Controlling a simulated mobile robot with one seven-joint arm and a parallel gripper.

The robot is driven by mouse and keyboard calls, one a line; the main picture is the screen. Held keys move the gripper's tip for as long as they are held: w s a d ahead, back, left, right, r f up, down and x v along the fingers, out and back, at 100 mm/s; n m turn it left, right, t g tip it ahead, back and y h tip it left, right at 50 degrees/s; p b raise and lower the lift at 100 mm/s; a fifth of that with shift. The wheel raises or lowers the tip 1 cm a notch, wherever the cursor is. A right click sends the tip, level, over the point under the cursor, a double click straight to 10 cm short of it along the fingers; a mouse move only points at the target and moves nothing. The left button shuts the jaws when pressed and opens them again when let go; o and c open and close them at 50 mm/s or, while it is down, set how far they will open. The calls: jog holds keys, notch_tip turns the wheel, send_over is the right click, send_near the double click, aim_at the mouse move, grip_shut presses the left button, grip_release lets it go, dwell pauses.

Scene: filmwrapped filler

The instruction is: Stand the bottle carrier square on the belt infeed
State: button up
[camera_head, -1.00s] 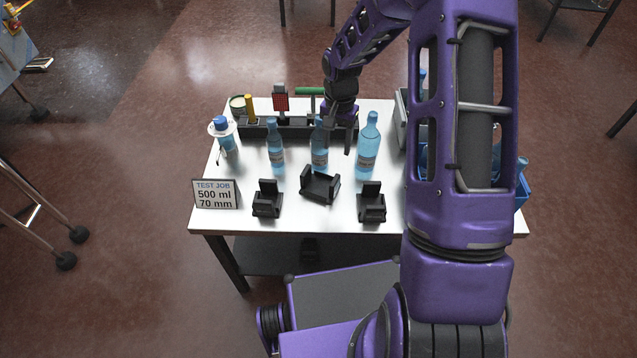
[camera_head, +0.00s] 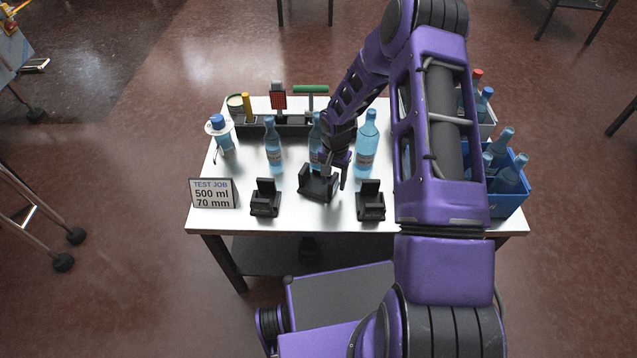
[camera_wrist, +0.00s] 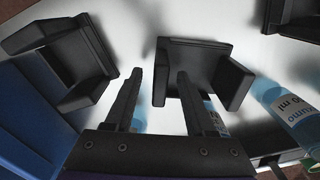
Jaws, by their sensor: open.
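Three black bottle carriers with upright walls stand along the table's front: left (camera_head: 265,198), middle (camera_head: 318,187) and right (camera_head: 371,203). I cannot tell which one the task means. My gripper (camera_head: 335,172) is open and empty at the middle carrier. In the wrist view its fingers (camera_wrist: 159,73) are spread, and one wall of the middle carrier (camera_wrist: 205,68) shows between them; contact cannot be told. The right carrier (camera_wrist: 65,62) shows there at upper left, the left one (camera_wrist: 293,18) at upper right. I cannot make out a belt infeed.
Blue bottles (camera_head: 273,148) (camera_head: 367,145) stand behind the carriers, one partly behind my gripper. A sign (camera_head: 213,193) reads "TEST JOB 500 ml 70 mm". A black tool rack (camera_head: 290,130) is at the back, a blue crate (camera_head: 508,205) of bottles at right.

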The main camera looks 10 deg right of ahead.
jog(key=shift+f, duration=0.45)
jog(key=shift+c, duration=0.2)
grip_shut()
jog(key=shift+r, duration=0.15)
